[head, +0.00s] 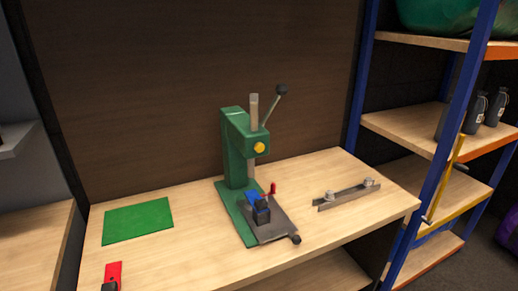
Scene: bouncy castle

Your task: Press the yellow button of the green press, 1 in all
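The green press (236,153) stands upright near the middle of the wooden table. Its round yellow button (259,147) is on the front of the press head, facing me. A lever with a dark knob (281,90) rises to the upper right from the head. On the press base lies a grey plate (272,223) that carries a small blue and black part (258,206) and a red piece (272,189). Nothing is in front of the button. Neither of my grippers is in view.
A green mat (137,220) lies on the table (190,245) at the left. A red and black object (112,275) is at the front left edge. A metal bar with two knobs (346,194) lies right of the press. A shelf with blue posts (459,120) stands at the right.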

